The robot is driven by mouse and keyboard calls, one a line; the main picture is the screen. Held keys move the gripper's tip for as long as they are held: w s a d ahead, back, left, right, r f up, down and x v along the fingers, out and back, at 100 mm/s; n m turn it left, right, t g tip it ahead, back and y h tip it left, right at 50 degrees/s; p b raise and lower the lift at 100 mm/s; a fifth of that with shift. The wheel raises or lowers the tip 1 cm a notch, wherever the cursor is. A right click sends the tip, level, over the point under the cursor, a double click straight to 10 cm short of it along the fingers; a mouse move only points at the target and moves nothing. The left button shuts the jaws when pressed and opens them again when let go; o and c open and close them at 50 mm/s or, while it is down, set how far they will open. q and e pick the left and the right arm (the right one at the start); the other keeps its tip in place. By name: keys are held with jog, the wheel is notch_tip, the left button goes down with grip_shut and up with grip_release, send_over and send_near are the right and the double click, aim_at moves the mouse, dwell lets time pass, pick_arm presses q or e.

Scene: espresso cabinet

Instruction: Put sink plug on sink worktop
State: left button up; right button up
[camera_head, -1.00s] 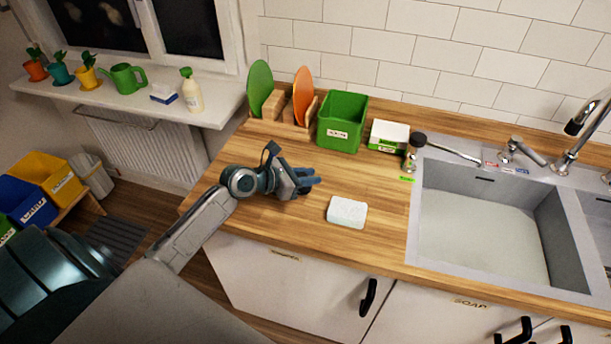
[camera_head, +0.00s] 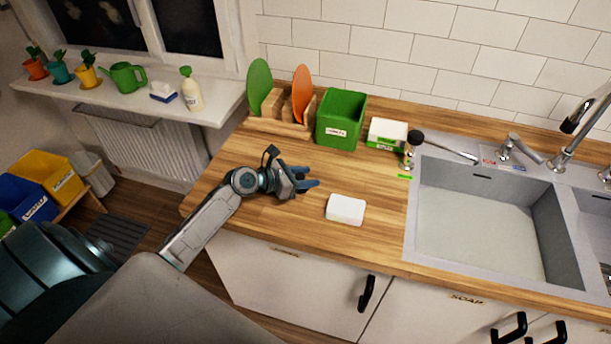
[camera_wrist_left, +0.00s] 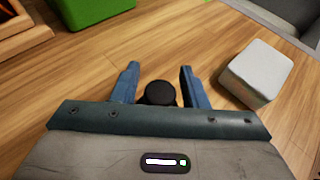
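A small round black object, which looks like the sink plug (camera_wrist_left: 160,93), sits between the fingers of my left gripper (camera_wrist_left: 160,80) in the left wrist view. Gaps show between it and both blue fingers. I cannot tell whether it rests on the wood or stands above it. In the head view my left gripper (camera_head: 303,185) is low over the wooden worktop (camera_head: 270,225), left of the sink (camera_head: 480,225), and hides the black object. The gripper is open. My right gripper is in neither view.
A white block (camera_head: 346,209) lies just right of my left gripper; it also shows in the wrist view (camera_wrist_left: 256,73). Behind are a green box (camera_head: 341,120), a rack with green and orange boards (camera_head: 280,120), and a small white-green box (camera_head: 387,133). Worktop between them is clear.

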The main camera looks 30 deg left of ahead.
pick_arm(q)
jog(key=shift+r, duration=0.1)
jog(key=b+v, duration=0.1)
jog(key=v, duration=1)
jog(key=shift+s+a, duration=0.1)
jog(key=shift+s+a+r, duration=0.15)
jog(key=shift+s+r, duration=0.05)
jog(key=shift+s, duration=0.05)
